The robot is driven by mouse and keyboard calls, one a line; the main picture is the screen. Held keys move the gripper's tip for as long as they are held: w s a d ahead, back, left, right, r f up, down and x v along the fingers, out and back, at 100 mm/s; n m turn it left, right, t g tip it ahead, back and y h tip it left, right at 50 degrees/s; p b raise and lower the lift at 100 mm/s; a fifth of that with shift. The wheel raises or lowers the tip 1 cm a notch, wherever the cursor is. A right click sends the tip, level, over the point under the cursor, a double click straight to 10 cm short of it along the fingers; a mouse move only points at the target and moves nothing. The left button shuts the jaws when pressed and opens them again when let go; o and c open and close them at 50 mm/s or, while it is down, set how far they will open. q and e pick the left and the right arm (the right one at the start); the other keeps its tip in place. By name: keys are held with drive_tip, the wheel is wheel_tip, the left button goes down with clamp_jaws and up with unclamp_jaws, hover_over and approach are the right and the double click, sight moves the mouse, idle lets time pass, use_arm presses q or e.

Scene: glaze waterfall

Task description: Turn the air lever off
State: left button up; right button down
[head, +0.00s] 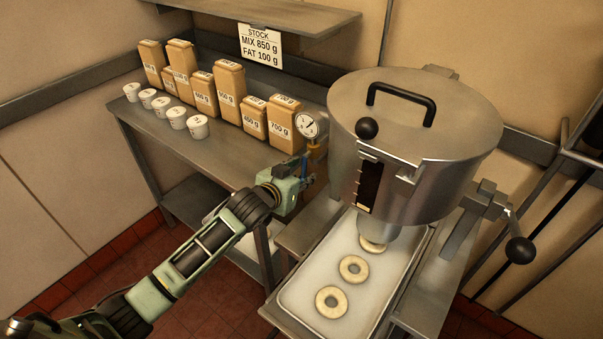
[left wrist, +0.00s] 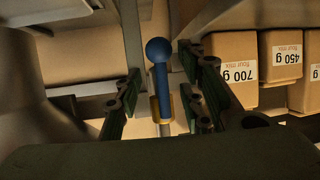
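The air lever (left wrist: 160,75) is a blue handle with a round ball end, on a brass fitting (left wrist: 154,112) in the left wrist view. In the head view the brass fitting (head: 314,149) sits just below the pressure gauge (head: 307,125), beside the big steel hopper (head: 400,130); the lever is mostly hidden there by my gripper. My left gripper (head: 304,178) is at the lever. In the left wrist view its two fingers (left wrist: 160,98) stand apart on either side of the lever, with gaps visible on both sides. My right gripper is not in view.
Several flour bags (head: 229,90) and white tubs (head: 197,126) stand on the steel shelf table (head: 165,130) at the left. A tray (head: 300,292) with dough rings (head: 332,301) lies under the hopper. A crank with a black knob (head: 519,250) sticks out right.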

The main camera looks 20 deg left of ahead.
use_arm(q)
drive_tip(key=shift+w, duration=0.15)
drive_tip(key=shift+c, duration=0.5)
clamp_jaws()
